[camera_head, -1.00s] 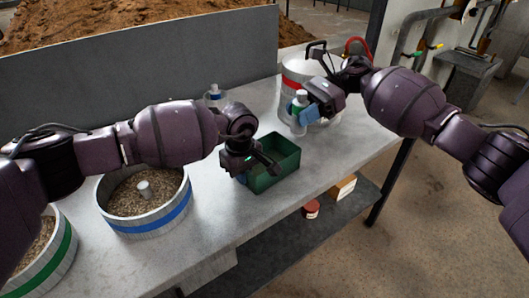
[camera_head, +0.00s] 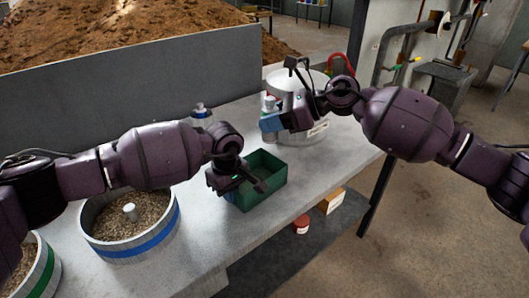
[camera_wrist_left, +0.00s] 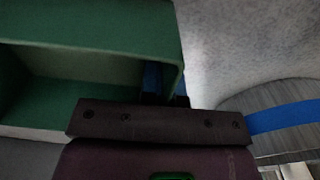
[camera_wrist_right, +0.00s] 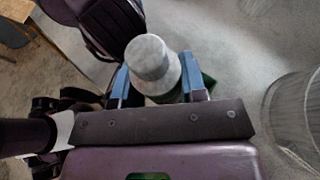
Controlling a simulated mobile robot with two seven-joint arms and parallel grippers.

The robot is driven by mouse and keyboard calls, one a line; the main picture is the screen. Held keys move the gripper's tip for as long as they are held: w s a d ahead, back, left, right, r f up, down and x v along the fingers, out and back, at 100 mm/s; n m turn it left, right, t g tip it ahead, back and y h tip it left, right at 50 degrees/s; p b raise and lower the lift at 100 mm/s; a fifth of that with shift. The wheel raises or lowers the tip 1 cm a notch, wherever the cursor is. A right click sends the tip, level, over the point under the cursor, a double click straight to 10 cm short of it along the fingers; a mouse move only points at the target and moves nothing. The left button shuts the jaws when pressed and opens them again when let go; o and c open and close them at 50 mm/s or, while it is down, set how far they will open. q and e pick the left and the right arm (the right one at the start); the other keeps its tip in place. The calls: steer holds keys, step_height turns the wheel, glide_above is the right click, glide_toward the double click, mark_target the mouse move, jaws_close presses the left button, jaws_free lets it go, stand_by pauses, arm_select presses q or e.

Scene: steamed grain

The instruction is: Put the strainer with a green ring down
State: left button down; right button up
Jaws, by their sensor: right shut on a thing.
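The strainer with a green ring (camera_head: 268,103) is a small pale grey piece in my right gripper (camera_head: 273,122), by the back of the worktop in the head view. In the right wrist view its round grey top (camera_wrist_right: 148,58) sits upright between the two blue fingers, with a dark green band partly hidden below. Whether its base touches the worktop (camera_head: 325,160) is hidden. My left gripper (camera_wrist_left: 166,84) is at the wall of the green box (camera_wrist_left: 90,25), one finger on each side. I cannot tell whether the fingers pinch the wall.
A blue-ringed tub of grain (camera_head: 105,250) and a green-ringed tub (camera_head: 42,278) stand at left. A small blue-ringed strainer (camera_head: 201,115) stands behind my left arm. A large pale container (camera_head: 318,129) stands beside my right gripper. Worktop right of the box is clear.

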step_height(320, 180, down, 8)
steer(key=shift+r, duration=0.2)
steer(key=shift+f, duration=0.55)
stand_by(0.4)
arm_select(q)
steer(key=shift+r, duration=0.1)
arm_select(e)
steer(key=o, duration=1)
steer(key=v, duration=0.8)
steer(key=r+v, duration=0.1)
steer(key=v, duration=0.3)
